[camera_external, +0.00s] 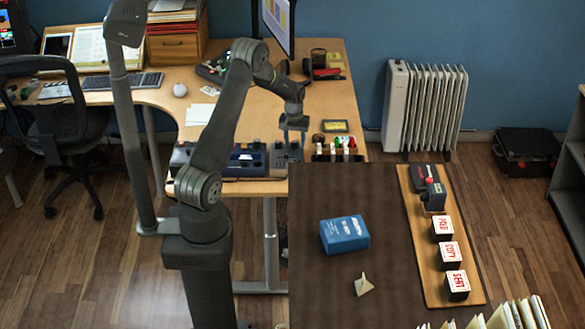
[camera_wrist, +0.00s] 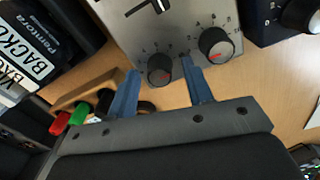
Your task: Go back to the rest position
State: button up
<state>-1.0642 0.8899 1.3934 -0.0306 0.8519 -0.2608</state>
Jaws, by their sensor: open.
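My gripper (camera_external: 293,123) is at the end of my raised arm, over the right part of the wooden desk (camera_external: 262,110) and above a grey box with knobs (camera_external: 287,160). In the wrist view its two blue fingers (camera_wrist: 161,66) are apart with nothing held between them. The grey box (camera_wrist: 185,30) shows just beyond the fingertips, with two dark knobs marked in red. I cannot tell whether the fingers touch the box.
Red and green handled items (camera_external: 338,145) stand right of the box. A dark table (camera_external: 330,200) holds a blue box (camera_external: 344,234), a small pale piece (camera_external: 364,284) and a wooden board (camera_external: 465,260) with several labelled blocks. A white radiator (camera_external: 425,105) stands by the wall.

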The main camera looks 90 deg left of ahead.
jog(key=shift+n, duration=0.5)
jog(key=o, duration=1.2)
jog(key=shift+c, duration=0.2)
notch_tip(320, 180, up, 23)
jog(key=s+d+n, duration=0.2)
jog(key=s+d, duration=0.1)
jog(key=d, duration=0.4)
notch_tip(320, 180, down, 15)
jog(key=shift+a+r, duration=0.2)
jog(key=shift+a, duration=0.05)
notch_tip(320, 180, up, 10)
